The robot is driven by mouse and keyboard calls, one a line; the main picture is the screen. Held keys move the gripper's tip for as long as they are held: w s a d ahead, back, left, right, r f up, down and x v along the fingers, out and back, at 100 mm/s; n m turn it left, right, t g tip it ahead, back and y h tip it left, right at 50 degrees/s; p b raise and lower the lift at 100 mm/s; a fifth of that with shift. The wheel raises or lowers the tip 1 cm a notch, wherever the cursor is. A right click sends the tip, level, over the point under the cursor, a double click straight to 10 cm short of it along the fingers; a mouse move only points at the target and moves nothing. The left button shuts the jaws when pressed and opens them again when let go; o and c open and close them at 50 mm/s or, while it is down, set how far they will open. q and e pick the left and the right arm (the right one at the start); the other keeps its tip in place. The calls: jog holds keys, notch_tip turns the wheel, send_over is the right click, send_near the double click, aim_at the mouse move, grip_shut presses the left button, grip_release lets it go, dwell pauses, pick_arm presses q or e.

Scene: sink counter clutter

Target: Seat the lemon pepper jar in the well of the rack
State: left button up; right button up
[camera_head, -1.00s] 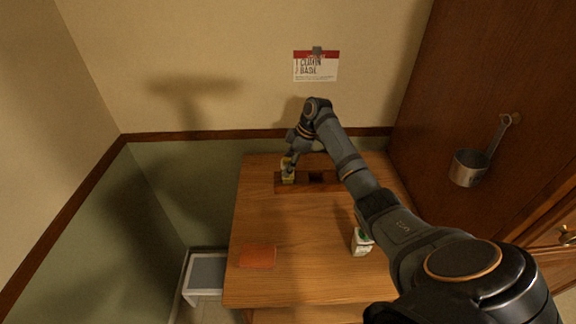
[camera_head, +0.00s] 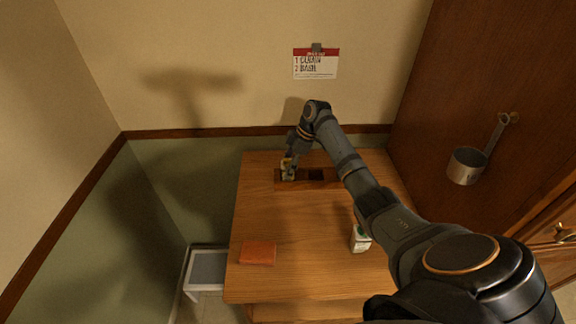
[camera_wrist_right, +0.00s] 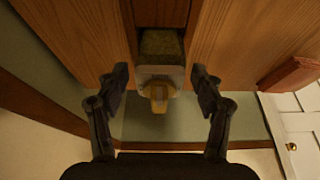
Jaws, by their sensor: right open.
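The rack (camera_head: 317,175) is a dark wooden block with wells, near the back of the wooden table. A small jar with a yellowish body (camera_head: 287,174) stands at the left end of the rack, seemingly in its left well. Its label cannot be read. How deep the jar sits is hidden. My left gripper is not in view.
A white jar with a green patch (camera_head: 360,240) stands on the table's right, beside my right arm. A flat orange block (camera_head: 258,252) lies front left. The table (camera_head: 300,225) is clear between. A note (camera_head: 316,66) and a hanging pot (camera_head: 467,166) are on the walls.

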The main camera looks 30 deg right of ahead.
jog(key=b+v, duration=0.3)
jog(key=v, duration=0.9)
